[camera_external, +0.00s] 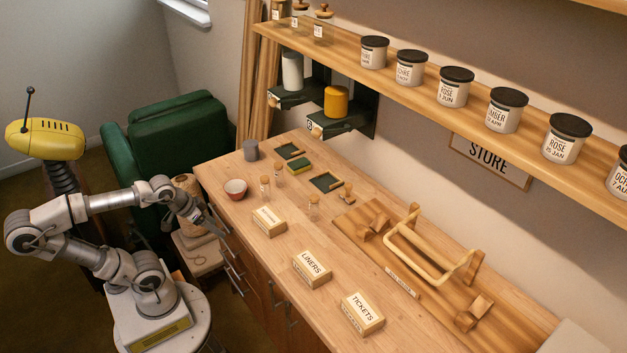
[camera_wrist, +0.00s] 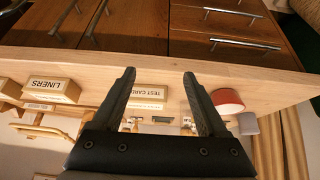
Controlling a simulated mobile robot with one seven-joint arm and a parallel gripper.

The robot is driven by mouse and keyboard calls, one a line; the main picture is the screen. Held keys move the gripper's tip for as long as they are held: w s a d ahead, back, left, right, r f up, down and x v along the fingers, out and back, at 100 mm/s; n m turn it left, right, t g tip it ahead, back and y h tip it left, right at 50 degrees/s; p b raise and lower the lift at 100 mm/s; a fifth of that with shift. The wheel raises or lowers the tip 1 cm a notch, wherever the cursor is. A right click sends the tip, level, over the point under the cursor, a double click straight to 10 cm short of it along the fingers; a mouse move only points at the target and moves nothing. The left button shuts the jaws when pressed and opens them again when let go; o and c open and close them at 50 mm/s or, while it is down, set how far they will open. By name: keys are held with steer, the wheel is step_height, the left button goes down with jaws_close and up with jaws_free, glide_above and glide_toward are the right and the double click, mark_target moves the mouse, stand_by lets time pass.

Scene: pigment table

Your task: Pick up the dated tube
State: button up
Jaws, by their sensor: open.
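Several small corked tubes stand upright on the wooden table. In the external view one tube (camera_external: 265,188) is behind the red bowl, another tube (camera_external: 278,169) is just beyond it, and a third tube (camera_external: 314,209) is nearer the middle. Their labels are too small to read, so I cannot tell which is dated. In the wrist view two tubes (camera_wrist: 187,125) (camera_wrist: 131,124) show partly behind the test cards box. My gripper (camera_wrist: 159,74) is open and empty. In the external view my gripper (camera_external: 212,225) is at the table's front edge, apart from the tubes.
On the table (camera_external: 235,205) are a red bowl (camera_external: 235,189), a grey cup (camera_external: 251,150), a test cards box (camera_external: 268,220), a liners box (camera_external: 312,268) and a tickets box (camera_external: 362,314). A wooden rack (camera_external: 430,262) fills the right. A jar shelf (camera_external: 400,85) hangs above.

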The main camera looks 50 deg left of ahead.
steer(key=w+a+r+t+p, duration=0.1)
steer(key=w+r+t, duration=0.15)
steer(key=w, duration=0.45)
steer(key=w+a+r+t+p, duration=0.1)
steer(key=w+a+r+t, duration=0.15)
steer(key=w, duration=0.45)
steer(key=r+n+t+y, duration=0.2)
steer(key=t+y, duration=0.2)
glide_above(262, 186)
steer(key=shift+n+g+h, duration=0.3)
steer(key=shift+g, duration=0.6)
steer(key=f, duration=0.2)
steer(key=s+f, duration=0.1)
steer(key=f, duration=0.1)
steer(key=s+f, duration=0.1)
steer(key=f, duration=0.1)
steer(key=shift+d+f, duration=0.2)
steer(key=shift+f, duration=0.4)
steer(key=shift+p+x, duration=0.8)
steer(key=shift+x, duration=0.25)
steer(key=b+x, duration=0.1)
steer(key=x, duration=0.2)
steer(key=shift+w+a+f, duration=0.1)
steer(key=shift+w+f, duration=0.15)
steer(key=shift+f, duration=0.1)
steer(key=shift+w+a+f+b, duration=0.15)
steer(key=shift+w+b, duration=0.2)
steer(key=shift+w, duration=0.35)
